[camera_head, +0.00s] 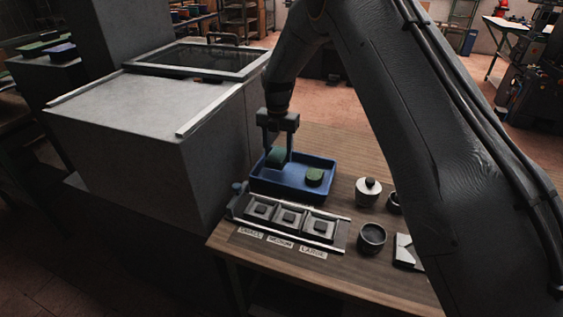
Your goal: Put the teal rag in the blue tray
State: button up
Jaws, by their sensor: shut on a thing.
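The blue tray (318,191) sits on the wooden table, behind the row of labelled blocks. My gripper (277,158) is over the left part of the tray, pointing down. It is shut on the teal rag (276,157), a small dark teal bundle between the fingers. The rag is over or within the tray's left side; I cannot tell whether it touches the tray floor. A green rounded item (314,177) lies in the right part of the tray.
A rack with several labelled blocks (289,219) stands in front of the tray. A lidded pale jar (368,191) and a dark cup (372,237) stand to the right. A large grey machine housing (150,120) rises close on the left.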

jog(key=shift+f+p, duration=0.85)
jog(key=shift+f, duration=1.7)
jog(key=shift+f, duration=0.15)
jog(key=o, duration=1)
